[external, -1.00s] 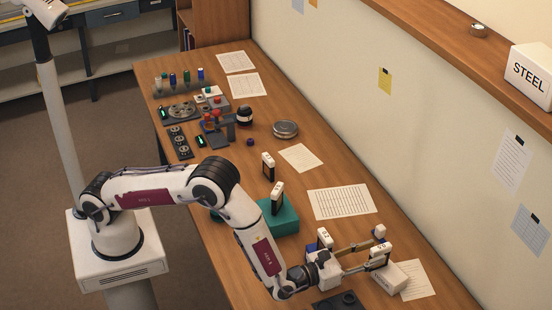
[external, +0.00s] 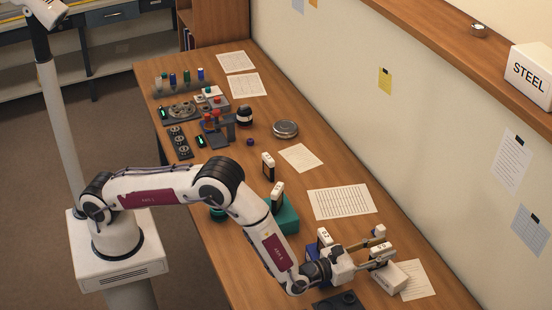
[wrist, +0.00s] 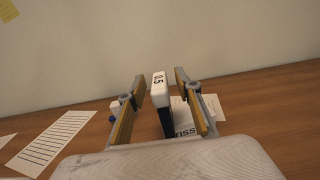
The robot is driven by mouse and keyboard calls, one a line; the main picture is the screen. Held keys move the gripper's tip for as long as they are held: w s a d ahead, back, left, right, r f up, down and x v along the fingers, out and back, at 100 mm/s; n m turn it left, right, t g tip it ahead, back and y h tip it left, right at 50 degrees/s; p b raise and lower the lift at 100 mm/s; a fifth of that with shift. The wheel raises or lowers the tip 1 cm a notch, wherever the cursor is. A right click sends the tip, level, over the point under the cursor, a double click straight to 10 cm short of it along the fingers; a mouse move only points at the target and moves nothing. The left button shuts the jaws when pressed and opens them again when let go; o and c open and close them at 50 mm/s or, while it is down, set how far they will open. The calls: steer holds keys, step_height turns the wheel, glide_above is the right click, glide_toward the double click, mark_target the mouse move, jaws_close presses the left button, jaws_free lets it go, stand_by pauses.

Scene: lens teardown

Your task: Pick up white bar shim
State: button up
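A white-topped bar shim marked 0.5 (wrist: 160,88), with a dark lower part, stands upright between my fingers in the wrist view. In the external view this white bar shim (external: 378,254) is at the fingers by a white box, partly hidden. My gripper (wrist: 159,76) is open, with one finger on each side of the shim and a visible gap on both sides. In the external view my gripper (external: 384,243) reaches over the right part of the bench. Whether a fingertip touches the shim cannot be told.
A white box (external: 392,278) lies just beyond the shim. Another white-topped bar (external: 323,237) stands on a blue block beside my wrist. A teal block (external: 286,217), a dark fixture (external: 343,302) and paper sheets (external: 341,202) are nearby. The wall is behind.

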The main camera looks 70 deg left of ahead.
jaws_close()
steer(key=shift+r, duration=0.15)
steer(key=shift+r, duration=4.85)
